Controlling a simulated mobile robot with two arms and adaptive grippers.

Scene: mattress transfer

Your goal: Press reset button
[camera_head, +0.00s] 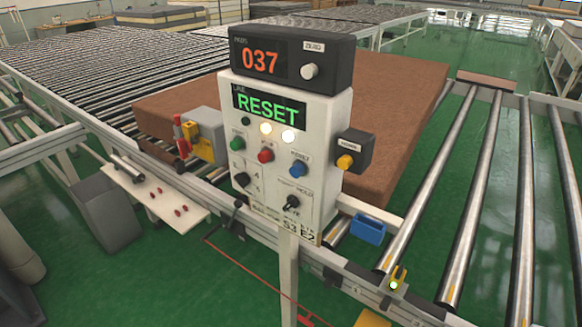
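A white control panel (275,205) stands on a post in the middle of the view. Its display (268,106) reads RESET in green letters. Below are a green button (238,143), a red button (265,155) and a blue button (298,169). Two pale lamps (277,131) glow above the buttons, beside a dark one. Two black knobs (292,202) sit lower down. Neither of my grippers is in view.
A black box (290,58) showing 037 tops the panel. A side box (352,152) carries a yellow button. A brown mattress (405,125) lies behind on the roller conveyor (95,75). Green floor (215,290) shows in front.

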